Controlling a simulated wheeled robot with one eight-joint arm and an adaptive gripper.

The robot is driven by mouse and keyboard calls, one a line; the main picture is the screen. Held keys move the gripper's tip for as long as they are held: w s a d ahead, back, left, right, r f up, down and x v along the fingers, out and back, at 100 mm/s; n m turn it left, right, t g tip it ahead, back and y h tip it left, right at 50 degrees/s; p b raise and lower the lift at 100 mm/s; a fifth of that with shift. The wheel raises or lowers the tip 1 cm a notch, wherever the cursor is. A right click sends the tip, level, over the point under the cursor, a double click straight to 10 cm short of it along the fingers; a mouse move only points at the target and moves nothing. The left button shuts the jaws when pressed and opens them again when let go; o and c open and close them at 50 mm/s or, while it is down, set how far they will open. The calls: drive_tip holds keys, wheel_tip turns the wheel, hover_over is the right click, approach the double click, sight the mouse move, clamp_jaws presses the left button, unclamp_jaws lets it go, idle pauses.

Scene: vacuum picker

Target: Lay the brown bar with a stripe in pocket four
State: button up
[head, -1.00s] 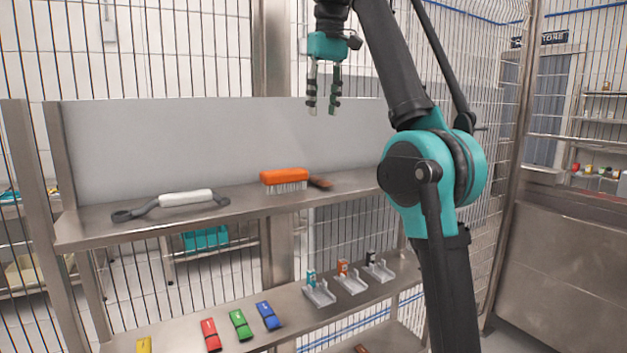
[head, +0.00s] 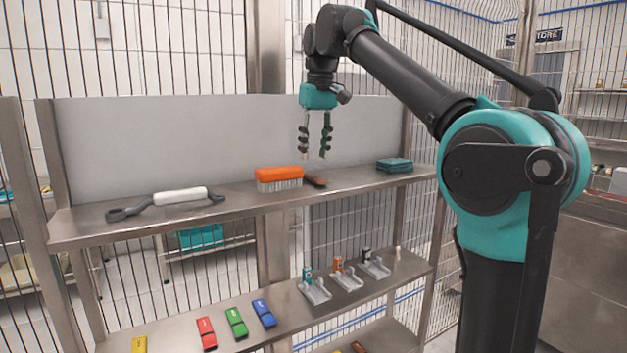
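My gripper (head: 315,156) hangs fingers down above the upper shelf, over the orange brush and its dark brown handle-like piece. Its two fingers are apart with nothing between them. A small brown bar-like thing (head: 358,347) shows at the bottom edge of the head view on the lowest shelf, cut off by the frame. No stripe can be made out on it. A dark red-brown piece (head: 316,181) lies beside the brush on the upper shelf; I cannot tell whether it is separate. No pocket can be identified as pocket four.
The upper shelf (head: 235,208) holds an orange brush (head: 279,175), a white-handled tool (head: 180,196) and a folded teal cloth (head: 394,165). The middle shelf has yellow, red (head: 206,333), green and blue (head: 264,312) pieces and three grey holders (head: 347,281). A grey back panel stands behind.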

sight(314, 176)
drive_tip(key=shift+w+f, duration=0.2)
drive_tip(key=shift+f, duration=1.25)
drive_tip(key=shift+w+f, duration=0.15)
drive_tip(key=shift+f, duration=1.25)
clamp_jaws()
drive_tip(key=shift+r, duration=0.1)
